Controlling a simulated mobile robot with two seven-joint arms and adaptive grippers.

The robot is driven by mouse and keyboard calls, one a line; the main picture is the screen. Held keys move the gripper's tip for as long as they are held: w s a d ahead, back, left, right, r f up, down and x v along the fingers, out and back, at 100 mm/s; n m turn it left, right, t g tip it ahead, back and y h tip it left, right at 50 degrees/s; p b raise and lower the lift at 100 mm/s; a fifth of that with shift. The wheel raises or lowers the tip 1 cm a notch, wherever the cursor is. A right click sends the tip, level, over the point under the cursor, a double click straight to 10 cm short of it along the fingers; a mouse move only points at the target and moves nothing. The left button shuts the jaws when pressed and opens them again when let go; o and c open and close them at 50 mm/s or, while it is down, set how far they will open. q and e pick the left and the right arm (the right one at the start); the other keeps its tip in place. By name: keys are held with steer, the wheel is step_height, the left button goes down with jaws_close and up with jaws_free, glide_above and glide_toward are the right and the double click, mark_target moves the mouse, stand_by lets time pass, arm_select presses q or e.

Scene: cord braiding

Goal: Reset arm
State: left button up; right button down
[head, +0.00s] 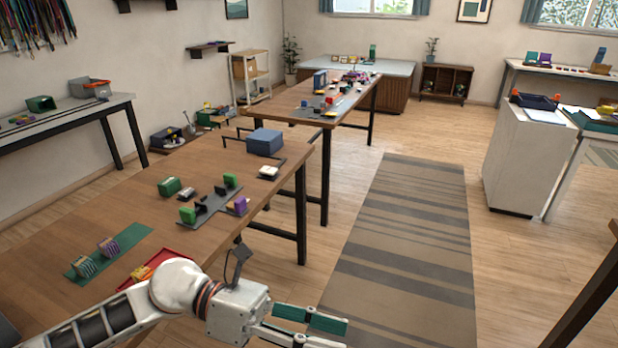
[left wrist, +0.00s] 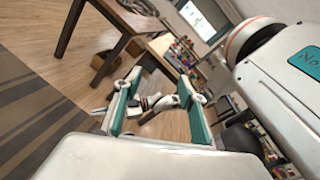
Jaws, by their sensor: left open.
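My left arm (head: 180,285) comes in from the lower left and passes over the near edge of the wooden table. My left gripper (head: 330,335) is off the table's right side, above the floor. Its fingers with green pads are apart. It also shows in the left wrist view (left wrist: 160,82), open, with a small white and dark shape seen through the gap; I cannot tell what that is. I see nothing held.
The wooden table (head: 60,225) bears a red tray (head: 180,254) partly behind my arm, a green mat (head: 125,240), a grey cross-shaped fixture (head: 212,203) and a blue box (head: 264,141). A striped rug (head: 410,230) lies on open floor to the right. A white cabinet (head: 520,150) stands farther right.

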arm_select(q)
steer(key=w+a+r+n+t+h, duration=0.1)
steer(key=w+n+t+h, duration=0.1)
steer(key=w+n+t, duration=0.35)
steer(key=w+n+t+h, duration=0.2)
steer(key=n+t, duration=0.5)
steer(key=n, duration=0.4)
steer(key=w+a+f+n+t+y, duration=0.5)
steer(key=a+f+n+t+y, duration=0.4)
steer(key=n, duration=0.6)
steer(key=s+a+f+n+g+y, duration=0.2)
steer(key=s+a+f+n+y, duration=0.1)
steer(key=f, duration=0.6)
steer(key=s+a+f+n+g+y, duration=0.2)
steer(key=s+a+f+n, duration=0.3)
steer(key=f, duration=0.4)
steer(key=s+a+f+n+g+y, duration=0.2)
steer(key=s+f+n, duration=0.4)
steer(key=f, duration=0.3)
steer(key=a+y, duration=0.1)
steer(key=a, duration=0.1)
steer(key=shift+s+a+f+n+g+y, duration=0.25)
steer(key=shift+s+a+n+g+y, duration=0.1)
steer(key=shift+s+y, duration=0.05)
